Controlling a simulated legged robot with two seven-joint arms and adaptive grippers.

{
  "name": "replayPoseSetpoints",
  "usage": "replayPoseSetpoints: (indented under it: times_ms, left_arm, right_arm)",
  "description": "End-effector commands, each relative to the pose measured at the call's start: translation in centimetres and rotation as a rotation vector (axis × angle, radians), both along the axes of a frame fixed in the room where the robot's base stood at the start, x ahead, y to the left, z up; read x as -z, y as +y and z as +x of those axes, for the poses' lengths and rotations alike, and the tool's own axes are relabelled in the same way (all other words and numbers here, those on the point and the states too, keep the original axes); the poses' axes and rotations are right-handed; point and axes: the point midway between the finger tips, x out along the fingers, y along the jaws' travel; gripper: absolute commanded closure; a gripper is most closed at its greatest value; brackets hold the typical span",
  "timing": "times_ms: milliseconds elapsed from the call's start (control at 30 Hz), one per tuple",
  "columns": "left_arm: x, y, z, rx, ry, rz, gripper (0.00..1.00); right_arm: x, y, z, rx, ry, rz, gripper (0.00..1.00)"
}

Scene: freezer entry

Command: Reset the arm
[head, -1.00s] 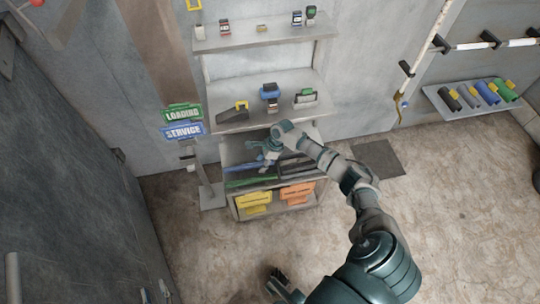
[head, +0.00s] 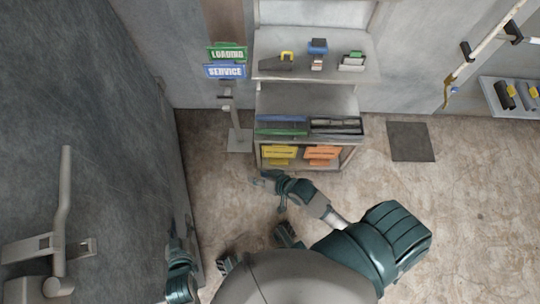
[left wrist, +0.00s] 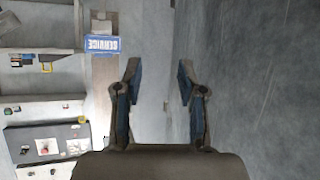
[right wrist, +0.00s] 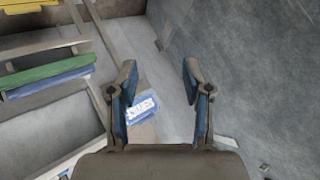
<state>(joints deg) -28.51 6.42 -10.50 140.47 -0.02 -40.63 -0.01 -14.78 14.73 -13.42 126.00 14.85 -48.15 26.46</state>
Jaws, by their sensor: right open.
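My right gripper (head: 258,180) is open and empty in front of the lower part of the shelf unit, with its arm reaching up from the lower right. In the right wrist view its two fingers (right wrist: 159,75) are apart with nothing between them. My left gripper (head: 174,240) is at the lower left of the head view, close to the dark wall. In the left wrist view its fingers (left wrist: 158,72) are apart and empty.
The shelf unit (head: 300,98) stands against the back wall and holds tools, trays and signs. Green and blue signs (head: 227,54) stand to its left on a post. A dark door (head: 90,120) with a large handle (head: 62,205) is at left. Open floor (head: 470,210) is at right.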

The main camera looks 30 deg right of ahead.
Motion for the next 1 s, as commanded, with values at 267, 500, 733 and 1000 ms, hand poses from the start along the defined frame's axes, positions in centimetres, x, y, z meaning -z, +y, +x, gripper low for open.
replayPoseSetpoints:
  times_ms: [267,500,733,1000]
  left_arm:
    - [0.0,0.0,0.0,0.0,-0.001,0.0,0.6]
    - [0.0,0.0,-0.1,0.001,0.003,0.001,0.6]
    - [7.0,0.7,-1.5,-0.001,0.223,0.062,0.6]
    - [20.7,3.9,-11.7,-0.012,0.71,0.179,0.6]
  right_arm:
    - [-7.6,-1.9,-3.6,-0.09,-0.323,-0.386,0.51]
    - [-7.8,-2.1,-3.6,-0.096,-0.332,-0.411,0.51]
    - [-0.8,-2.7,-5.0,-0.149,-0.111,-0.454,0.51]
    - [12.9,-5.9,-15.2,-0.249,0.38,-0.523,0.51]
